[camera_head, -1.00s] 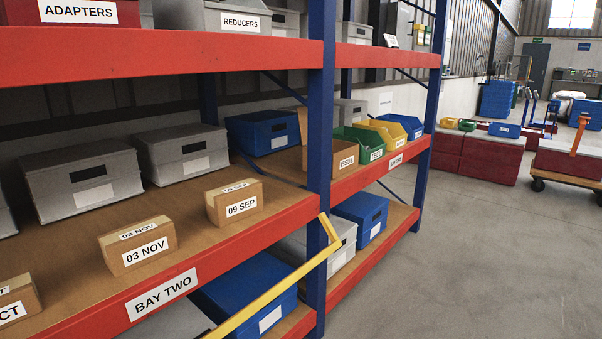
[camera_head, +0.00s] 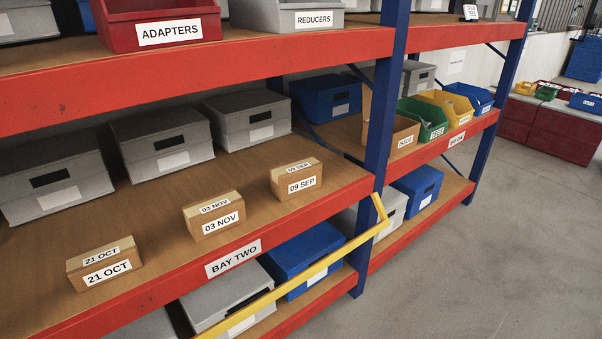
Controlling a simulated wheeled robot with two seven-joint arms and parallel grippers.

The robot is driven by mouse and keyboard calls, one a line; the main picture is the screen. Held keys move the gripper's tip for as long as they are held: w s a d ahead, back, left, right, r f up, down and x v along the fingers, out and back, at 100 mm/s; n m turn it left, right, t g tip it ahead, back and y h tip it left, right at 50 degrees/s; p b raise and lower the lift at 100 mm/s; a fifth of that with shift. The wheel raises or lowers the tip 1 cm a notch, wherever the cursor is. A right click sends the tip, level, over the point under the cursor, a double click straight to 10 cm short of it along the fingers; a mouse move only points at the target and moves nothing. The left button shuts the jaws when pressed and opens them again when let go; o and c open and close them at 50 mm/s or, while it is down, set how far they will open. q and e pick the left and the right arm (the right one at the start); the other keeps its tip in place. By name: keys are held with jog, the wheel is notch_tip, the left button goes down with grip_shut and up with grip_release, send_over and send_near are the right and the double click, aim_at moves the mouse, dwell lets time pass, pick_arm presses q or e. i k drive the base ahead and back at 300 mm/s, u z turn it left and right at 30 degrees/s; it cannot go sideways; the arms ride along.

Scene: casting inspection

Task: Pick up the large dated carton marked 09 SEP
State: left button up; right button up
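The carton marked 09 SEP (camera_head: 297,179) is a brown cardboard box with white labels on its top and front. It stands upright near the front of the middle shelf (camera_head: 150,221), close to the blue upright. The carton marked 03 NOV (camera_head: 213,215) stands to its left. The carton marked 21 OCT (camera_head: 104,264) stands further left and nearer. The three cartons are apart from each other and look similar in size. Neither of my grippers is in view.
Grey lidded bins (camera_head: 163,144) stand behind the cartons. A blue upright (camera_head: 382,130) is right of the 09 SEP carton. A yellow bar (camera_head: 320,266) slants in front of the lower shelf. A red shelf beam (camera_head: 200,84) runs above. Open floor (camera_head: 500,240) lies to the right.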

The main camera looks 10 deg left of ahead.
aim_at(288, 179)
jog(key=z, duration=1.2)
jog(key=i, duration=1.4)
jog(key=u, duration=3.25)
